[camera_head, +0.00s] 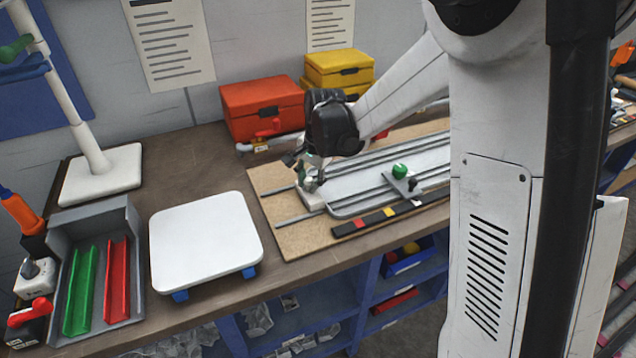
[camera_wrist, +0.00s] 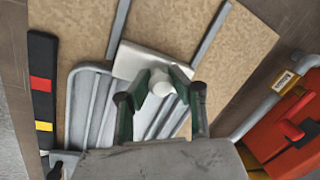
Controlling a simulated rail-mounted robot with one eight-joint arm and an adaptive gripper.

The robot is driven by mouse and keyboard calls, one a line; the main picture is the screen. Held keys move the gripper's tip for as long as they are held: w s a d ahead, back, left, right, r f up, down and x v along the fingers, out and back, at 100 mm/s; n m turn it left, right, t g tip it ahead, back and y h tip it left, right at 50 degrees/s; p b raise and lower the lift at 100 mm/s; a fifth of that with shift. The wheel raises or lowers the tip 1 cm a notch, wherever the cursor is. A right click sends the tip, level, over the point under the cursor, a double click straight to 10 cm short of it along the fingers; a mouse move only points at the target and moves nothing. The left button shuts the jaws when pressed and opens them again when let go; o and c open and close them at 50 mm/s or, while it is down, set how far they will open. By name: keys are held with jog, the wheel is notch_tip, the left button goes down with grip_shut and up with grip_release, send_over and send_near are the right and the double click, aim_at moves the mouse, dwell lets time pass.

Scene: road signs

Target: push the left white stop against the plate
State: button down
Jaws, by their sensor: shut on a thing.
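The left white stop (camera_head: 316,199) is a white block with a round knob, on the board at the left end of the plate. It also shows in the wrist view (camera_wrist: 127,61). The grey metal plate (camera_head: 375,187) has rounded corners and lies along the rails; its corner shows in the wrist view (camera_wrist: 82,77). The stop lies at the plate's end edge; I cannot tell whether they touch. My gripper (camera_wrist: 162,84) has green fingers shut on the stop's knob. It also shows over the stop in the head view (camera_head: 311,180). My arm hides the plate's far right end.
The wooden board (camera_head: 278,237) carries metal rails and a black strip (camera_head: 390,214) with coloured squares in front. A green knob (camera_head: 400,171) stands on a crossbar over the plate. A red toolbox (camera_head: 262,105) stands behind; a white platform (camera_head: 205,240) stands left.

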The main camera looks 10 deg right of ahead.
aim_at(318, 193)
jog(key=shift+d, duration=0.15)
jog(key=c, duration=1.5)
grip_release()
jog(key=shift+d, duration=0.15)
jog(key=shift+o, duration=0.2)
jog(key=shift+r, duration=0.5)
notch_tip(318, 193, up, 11)
jog(key=s+d, duration=0.1)
jog(key=shift+s+d, duration=0.2)
jog(key=shift+s, duration=0.1)
